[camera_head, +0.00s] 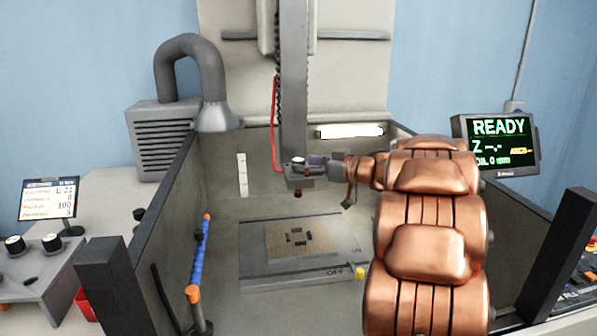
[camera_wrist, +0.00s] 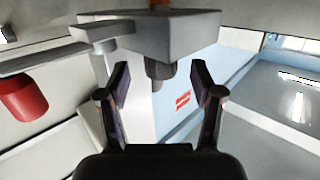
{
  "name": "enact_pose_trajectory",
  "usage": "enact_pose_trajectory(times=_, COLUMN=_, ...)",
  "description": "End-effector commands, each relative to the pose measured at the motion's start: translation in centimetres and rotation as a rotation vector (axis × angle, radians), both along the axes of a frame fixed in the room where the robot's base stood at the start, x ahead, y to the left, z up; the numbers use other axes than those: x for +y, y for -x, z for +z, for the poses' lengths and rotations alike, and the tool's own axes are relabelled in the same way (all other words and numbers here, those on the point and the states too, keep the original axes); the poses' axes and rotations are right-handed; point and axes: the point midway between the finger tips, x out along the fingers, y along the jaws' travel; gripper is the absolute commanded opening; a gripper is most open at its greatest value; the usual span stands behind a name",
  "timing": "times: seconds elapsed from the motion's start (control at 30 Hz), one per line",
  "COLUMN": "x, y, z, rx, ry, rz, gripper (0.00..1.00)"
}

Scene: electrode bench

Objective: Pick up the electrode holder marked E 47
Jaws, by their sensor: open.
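My gripper (camera_head: 316,161) is at the lower end of the machine's vertical column (camera_head: 294,80), partly hidden by the parts there. In the wrist view its two dark fingers (camera_wrist: 160,90) stand apart. A grey block with a short round stub (camera_wrist: 160,68) shows beyond and between them; I cannot tell whether the fingers touch it. A small brown tip (camera_head: 298,193) hangs under the column's end in the head view. I can read no E 47 mark in either view, so I cannot tell which part is that electrode holder.
Tank walls (camera_head: 150,225) surround the work area. A plate with a patterned workpiece (camera_head: 270,240) lies on its floor. A blue tube (camera_head: 200,255) stands at left. A screen reading READY (camera_head: 497,128) is at right. A red object (camera_wrist: 25,95) hangs at left in the wrist view.

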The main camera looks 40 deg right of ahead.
Motion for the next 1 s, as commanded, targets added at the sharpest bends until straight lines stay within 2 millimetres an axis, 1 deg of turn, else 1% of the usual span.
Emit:
enact_pose_trajectory(times=0.03, x=0.4, y=-0.7, z=0.0, rx=0.000, ry=-0.002, rz=0.005, gripper=0.66)
enact_pose_trajectory(times=0.1, x=0.7, y=-1.4, z=-0.2, rx=-0.001, ry=0.000, rz=0.006, gripper=0.66)
enact_pose_trajectory(times=0.23, x=1.1, y=-2.6, z=-0.4, rx=-0.001, ry=0.002, rz=0.003, gripper=0.66)
enact_pose_trajectory(times=0.33, x=1.2, y=-3.0, z=-0.5, rx=-0.001, ry=0.003, rz=0.001, gripper=0.66)
enact_pose_trajectory(times=0.57, x=1.1, y=-3.0, z=-0.5, rx=-0.001, ry=0.003, rz=0.000, gripper=0.66)
enact_pose_trajectory(times=1.0, x=1.1, y=-3.0, z=-0.5, rx=-0.001, ry=0.002, rz=0.001, gripper=0.20)
